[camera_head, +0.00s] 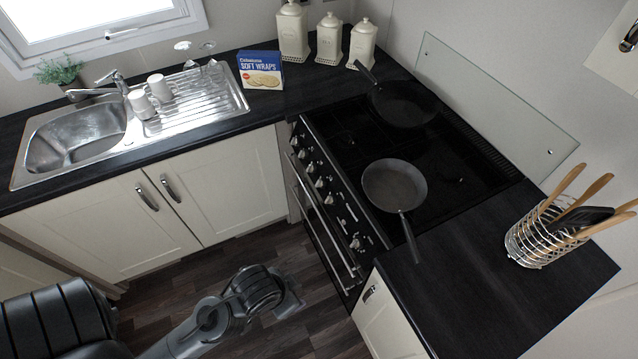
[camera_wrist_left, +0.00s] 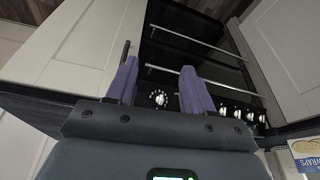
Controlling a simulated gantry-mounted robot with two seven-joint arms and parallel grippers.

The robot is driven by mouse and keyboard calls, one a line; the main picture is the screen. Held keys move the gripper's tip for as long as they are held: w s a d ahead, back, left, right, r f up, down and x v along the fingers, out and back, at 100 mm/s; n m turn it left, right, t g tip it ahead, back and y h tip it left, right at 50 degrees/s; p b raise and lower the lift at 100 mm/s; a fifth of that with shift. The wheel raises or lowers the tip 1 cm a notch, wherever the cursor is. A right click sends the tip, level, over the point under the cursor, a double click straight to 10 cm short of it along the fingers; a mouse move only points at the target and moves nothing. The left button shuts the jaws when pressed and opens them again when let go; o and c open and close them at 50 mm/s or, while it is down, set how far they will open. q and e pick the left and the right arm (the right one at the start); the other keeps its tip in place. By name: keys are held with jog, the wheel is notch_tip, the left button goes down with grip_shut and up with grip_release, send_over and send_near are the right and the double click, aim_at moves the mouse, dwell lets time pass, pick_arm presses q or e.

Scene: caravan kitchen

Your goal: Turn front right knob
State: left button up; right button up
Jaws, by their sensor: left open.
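The black stove (camera_head: 342,215) has a row of silver knobs along its front edge. The front right knob (camera_head: 355,243) sits apart from the others, at the end nearest the bottom of the head view. In the left wrist view, a single round knob (camera_wrist_left: 159,98) shows between the two purple fingers of my left gripper (camera_wrist_left: 159,66). The fingers stand apart and empty, with a visible gap on each side of the knob; contact cannot be seen. In the head view my left arm reaches over the floor before the stove, its fingers not clearly visible. My right gripper is not in view.
Oven door handles (camera_head: 335,235) run along the stove front. One pan (camera_head: 394,184) has its handle toward the near counter (camera_head: 500,290); another pan (camera_head: 404,104) sits at the back. A utensil basket (camera_head: 530,243) stands on that counter. Floor (camera_head: 250,335) before the stove is free.

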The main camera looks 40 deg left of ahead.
pick_arm(q)
jog(key=shift+o, duration=0.6)
